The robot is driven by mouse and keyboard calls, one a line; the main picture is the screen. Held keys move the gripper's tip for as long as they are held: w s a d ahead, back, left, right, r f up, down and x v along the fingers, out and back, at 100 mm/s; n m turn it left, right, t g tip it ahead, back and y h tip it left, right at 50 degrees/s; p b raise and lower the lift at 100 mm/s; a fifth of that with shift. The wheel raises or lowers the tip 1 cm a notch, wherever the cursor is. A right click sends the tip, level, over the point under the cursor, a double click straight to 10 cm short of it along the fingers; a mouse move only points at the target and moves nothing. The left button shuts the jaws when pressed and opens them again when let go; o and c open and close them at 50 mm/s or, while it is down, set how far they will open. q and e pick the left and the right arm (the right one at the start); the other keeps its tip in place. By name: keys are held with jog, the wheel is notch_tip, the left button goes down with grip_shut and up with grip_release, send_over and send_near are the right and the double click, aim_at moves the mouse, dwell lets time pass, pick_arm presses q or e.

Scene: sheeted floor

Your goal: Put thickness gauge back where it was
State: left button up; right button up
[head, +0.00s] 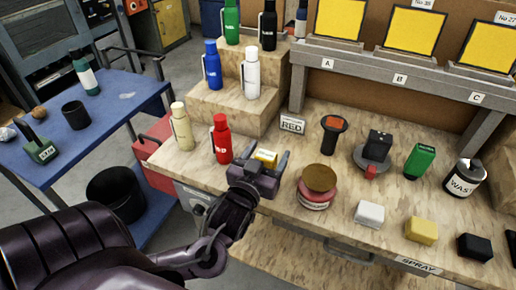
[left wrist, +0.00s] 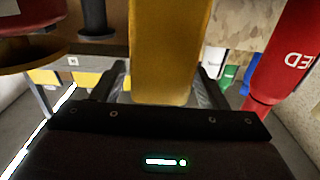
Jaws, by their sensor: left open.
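My left gripper (head: 257,170) is low over the front left of the wooden bench, its fingers apart. A yellow block (head: 264,157) shows between and behind the fingers. In the left wrist view the yellow block (left wrist: 170,50) fills the space between the two fingers (left wrist: 165,90); I cannot tell whether they touch it. None of the things is plainly marked as the thickness gauge; I cannot tell whether the yellow block is it. A black device with a red knob (head: 374,148) stands on a round grey base farther right. My right gripper is out of view.
A red bottle (head: 221,140) and a cream bottle (head: 182,127) stand close left of the gripper. A round stacked red and brown thing (head: 317,186) is close on its right. White (head: 369,214), yellow (head: 421,230) and black (head: 475,247) blocks line the front edge. A RED sign (head: 292,124) stands behind.

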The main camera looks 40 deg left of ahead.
pick_arm(q)
jog(key=v, duration=1.1)
jog(key=shift+s, duration=0.3)
jog(key=shift+d+f, duration=0.1)
jog(key=shift+d, duration=0.05)
